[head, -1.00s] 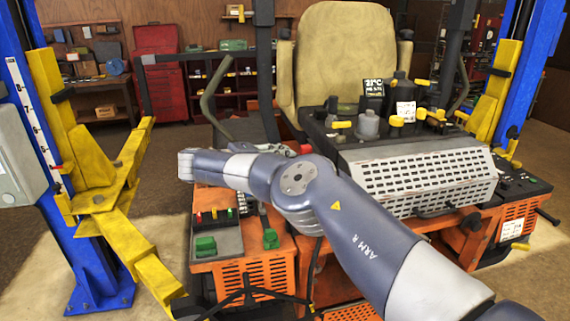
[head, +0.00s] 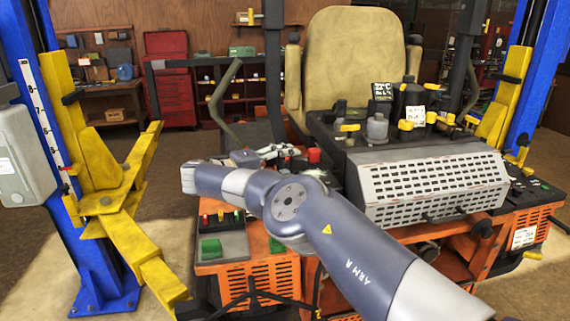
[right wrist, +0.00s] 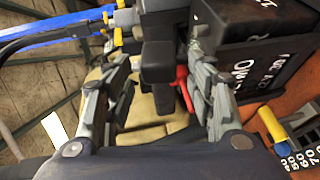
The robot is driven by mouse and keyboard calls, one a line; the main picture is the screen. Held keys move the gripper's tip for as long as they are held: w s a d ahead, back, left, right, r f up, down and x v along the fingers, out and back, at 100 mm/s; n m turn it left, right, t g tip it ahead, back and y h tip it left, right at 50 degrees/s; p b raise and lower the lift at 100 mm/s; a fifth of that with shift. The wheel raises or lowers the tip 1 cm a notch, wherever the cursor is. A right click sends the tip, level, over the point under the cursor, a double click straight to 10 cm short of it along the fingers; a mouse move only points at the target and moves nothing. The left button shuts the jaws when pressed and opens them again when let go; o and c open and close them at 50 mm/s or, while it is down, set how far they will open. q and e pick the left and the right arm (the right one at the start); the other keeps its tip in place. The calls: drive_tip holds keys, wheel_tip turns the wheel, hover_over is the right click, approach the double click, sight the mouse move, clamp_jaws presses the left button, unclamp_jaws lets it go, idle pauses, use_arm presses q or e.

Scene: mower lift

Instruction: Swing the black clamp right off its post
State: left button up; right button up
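My right gripper (head: 282,152) is partly hidden behind my right forearm in the head view, in front of the yellow seat. In the right wrist view my right gripper (right wrist: 167,98) is open, with one finger on each side of a dark block (right wrist: 158,62). This block looks like the black clamp, and a gap shows between it and the fingers. A red part (right wrist: 185,86) lies just right of it, near the right finger. A small red part (head: 313,155) also shows beside the gripper in the head view. I cannot make out the post. My left gripper is not in view.
The orange mower body (head: 262,278) carries a grey slotted cover (head: 432,190) and dark control panels. The seat (head: 350,65) stands behind. Blue lift posts with yellow arms (head: 112,200) flank it. A dark box with white lettering (right wrist: 262,45) is close to the right finger.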

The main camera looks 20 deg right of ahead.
drive_tip(key=shift+a, duration=0.1)
drive_tip(key=v, duration=0.7)
drive_tip(key=shift+a, duration=0.2)
idle(0.3)
